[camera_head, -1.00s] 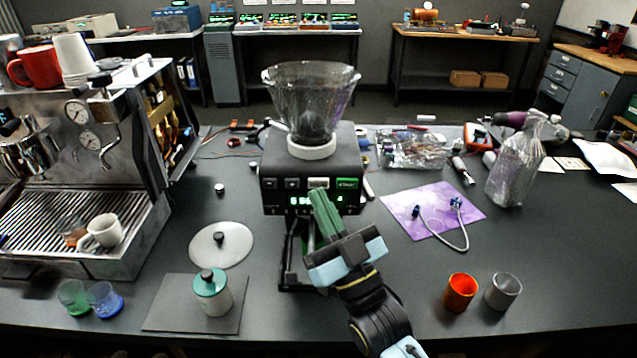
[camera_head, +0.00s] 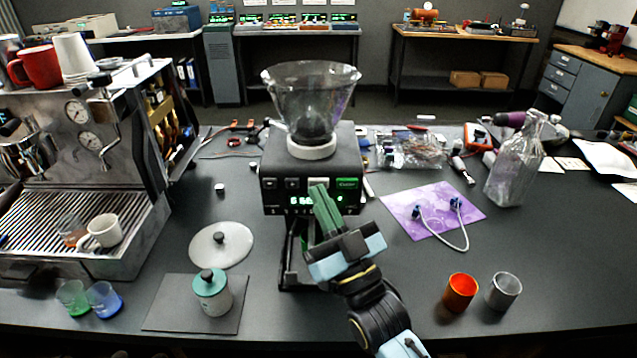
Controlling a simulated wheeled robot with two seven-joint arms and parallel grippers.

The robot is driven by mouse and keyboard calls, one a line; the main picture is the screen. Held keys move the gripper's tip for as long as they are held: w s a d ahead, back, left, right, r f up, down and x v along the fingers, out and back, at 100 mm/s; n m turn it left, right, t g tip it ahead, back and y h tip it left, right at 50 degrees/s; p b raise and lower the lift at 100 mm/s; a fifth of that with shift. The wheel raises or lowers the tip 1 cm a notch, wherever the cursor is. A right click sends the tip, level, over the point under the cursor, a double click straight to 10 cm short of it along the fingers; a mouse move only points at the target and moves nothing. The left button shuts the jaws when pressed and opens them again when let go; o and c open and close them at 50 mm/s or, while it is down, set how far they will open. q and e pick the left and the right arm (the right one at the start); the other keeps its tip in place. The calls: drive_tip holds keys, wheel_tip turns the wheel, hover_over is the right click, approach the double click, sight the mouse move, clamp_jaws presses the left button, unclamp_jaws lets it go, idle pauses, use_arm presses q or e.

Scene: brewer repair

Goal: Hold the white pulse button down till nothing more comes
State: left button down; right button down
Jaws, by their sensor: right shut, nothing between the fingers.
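The grinder (camera_head: 275,160) stands mid-table with a clear hopper (camera_head: 310,85) on top; some dark contents show low in the hopper. Its front panel has a row of buttons, with the white pulse button (camera_head: 318,182) between dark buttons on the left and a green button (camera_head: 347,183). A lit display (camera_head: 304,201) sits below them. My right gripper (camera_head: 318,190) is shut and empty, its green fingertips at the white button's lower edge. I cannot tell whether they press it. My left gripper is not in view.
An espresso machine (camera_head: 120,215) stands left. A lidded jar (camera_head: 212,293) on a dark mat (camera_head: 165,312) and a round lid (camera_head: 215,252) lie front left. Orange (camera_head: 460,291) and grey cups (camera_head: 502,290) stand front right. A purple mat (camera_head: 425,205) lies right of the grinder.

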drive_tip(key=shift+w, duration=0.4)
drive_tip(key=shift+s, duration=0.1)
idle(4.6)
drive_tip(key=shift+s+p, duration=0.35)
drive_tip(key=shift+s, duration=0.35)
drive_tip(key=s+p, duration=0.2)
drive_tip(key=s, duration=0.3)
idle(0.5)
